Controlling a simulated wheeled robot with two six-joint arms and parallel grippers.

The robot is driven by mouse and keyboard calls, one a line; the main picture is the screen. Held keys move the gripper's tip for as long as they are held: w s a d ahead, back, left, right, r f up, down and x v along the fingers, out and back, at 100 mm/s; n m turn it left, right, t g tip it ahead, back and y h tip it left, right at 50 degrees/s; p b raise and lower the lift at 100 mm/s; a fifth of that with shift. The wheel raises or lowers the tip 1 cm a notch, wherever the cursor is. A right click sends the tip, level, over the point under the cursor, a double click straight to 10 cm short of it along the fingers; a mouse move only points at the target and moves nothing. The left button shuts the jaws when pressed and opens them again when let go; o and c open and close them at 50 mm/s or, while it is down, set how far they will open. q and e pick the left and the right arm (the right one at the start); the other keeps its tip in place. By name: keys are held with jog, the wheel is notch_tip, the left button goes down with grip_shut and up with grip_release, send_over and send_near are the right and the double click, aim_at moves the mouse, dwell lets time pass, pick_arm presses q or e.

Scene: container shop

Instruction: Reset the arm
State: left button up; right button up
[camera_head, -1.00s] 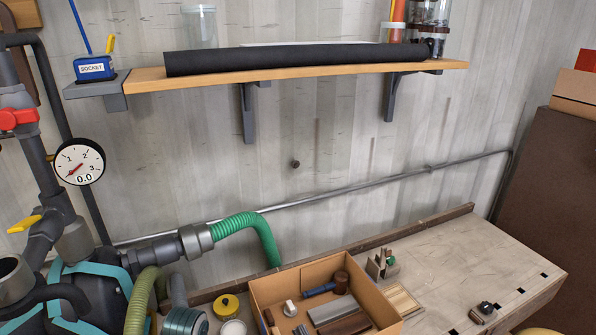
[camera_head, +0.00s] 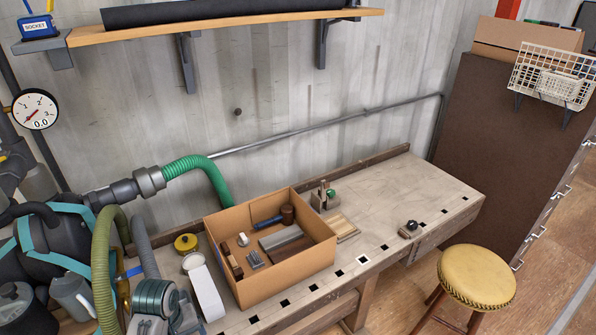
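Neither of my grippers shows in the head view, and I can make out no part of my arms. The task line names no object besides the arm. The view looks down on a wooden workbench (camera_head: 420,190) against a corrugated metal wall. An open cardboard box (camera_head: 290,272) stands on the bench and holds a mallet, a grey block and several small pieces.
Hoses, including a green hose (camera_head: 205,168), and a dark tank with teal bands crowd the left. A yellow-topped stool (camera_head: 477,276) stands at the right front. A wooden shelf (camera_head: 240,28) spans the wall above. The bench's right part is mostly bare.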

pick_arm(q)
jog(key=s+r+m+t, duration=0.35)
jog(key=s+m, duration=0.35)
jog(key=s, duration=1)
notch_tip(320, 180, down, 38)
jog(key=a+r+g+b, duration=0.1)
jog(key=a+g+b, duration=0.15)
jog(key=b, duration=0.35)
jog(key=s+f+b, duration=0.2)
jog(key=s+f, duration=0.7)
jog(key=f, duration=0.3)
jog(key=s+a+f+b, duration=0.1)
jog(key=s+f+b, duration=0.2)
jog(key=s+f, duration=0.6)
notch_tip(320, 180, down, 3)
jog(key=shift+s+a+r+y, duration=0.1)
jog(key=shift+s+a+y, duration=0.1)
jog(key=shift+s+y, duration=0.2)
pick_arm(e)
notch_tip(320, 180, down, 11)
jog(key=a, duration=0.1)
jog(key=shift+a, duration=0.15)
